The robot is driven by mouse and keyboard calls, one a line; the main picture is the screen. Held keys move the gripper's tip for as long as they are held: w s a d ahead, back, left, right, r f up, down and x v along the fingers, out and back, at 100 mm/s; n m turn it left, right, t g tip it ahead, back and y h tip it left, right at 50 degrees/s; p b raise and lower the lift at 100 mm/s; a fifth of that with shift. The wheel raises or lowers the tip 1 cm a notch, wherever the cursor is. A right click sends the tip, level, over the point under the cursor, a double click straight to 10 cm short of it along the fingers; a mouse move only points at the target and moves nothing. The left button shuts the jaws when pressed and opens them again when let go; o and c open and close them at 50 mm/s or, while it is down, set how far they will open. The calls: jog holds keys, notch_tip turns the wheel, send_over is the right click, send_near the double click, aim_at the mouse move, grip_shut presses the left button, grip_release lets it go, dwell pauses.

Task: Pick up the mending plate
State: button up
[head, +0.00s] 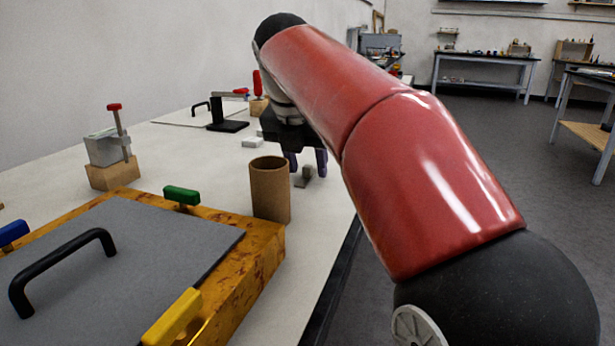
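My gripper (306,163) is at the end of the red arm, pointing down over the white table. Its two purple fingers stand apart with a gap between them. A small grey piece (304,177) lies on the table just below and in front of the fingers. It may be the mending plate, but it is too small to tell for sure. I cannot tell whether the fingers touch it. My arm and the gripper body hide part of the table behind.
A brown cardboard tube (270,190) stands upright left of the gripper. A wooden board (262,246) with a grey handled panel (125,265) and coloured clamps fills the near left. A clamp on a wood block (114,174), a black stand (228,126) and white blocks (252,142) stand farther back.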

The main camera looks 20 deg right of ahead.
jog(key=shift+c, duration=0.4)
grip_shut()
jog(key=shift+r, duration=0.1)
